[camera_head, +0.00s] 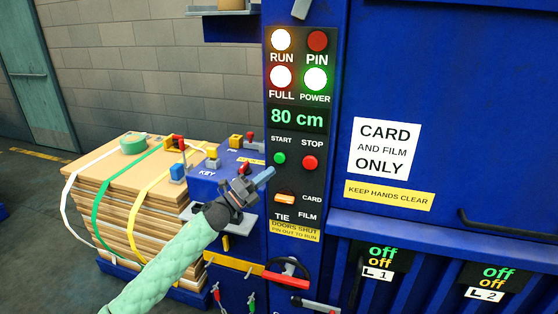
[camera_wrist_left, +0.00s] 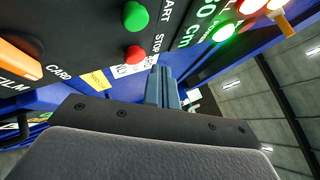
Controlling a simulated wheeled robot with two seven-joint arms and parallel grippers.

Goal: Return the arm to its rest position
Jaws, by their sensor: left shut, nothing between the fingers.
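My left gripper (camera_head: 264,178) is shut and empty, its blue-grey fingers pointing up and right in front of the control panel. In the left wrist view its closed fingers (camera_wrist_left: 163,88) stand near the red stop button (camera_wrist_left: 134,53) and below the green start button (camera_wrist_left: 136,16). In the head view the green start button (camera_head: 280,158) and red stop button (camera_head: 310,163) are just above and right of the fingertips. I cannot tell whether the fingers touch the panel. The left arm (camera_head: 172,262), in a green quilted sleeve, reaches in from the lower left. My right gripper is not in view.
A strapped stack of cardboard (camera_head: 130,200) stands left of the blue machine (camera_head: 480,100). The orange card/film switch (camera_head: 284,199) is right of the gripper. A red-and-black handle (camera_head: 287,275) sticks out below. Display (camera_head: 297,117) reads 80 cm. Floor at far left is open.

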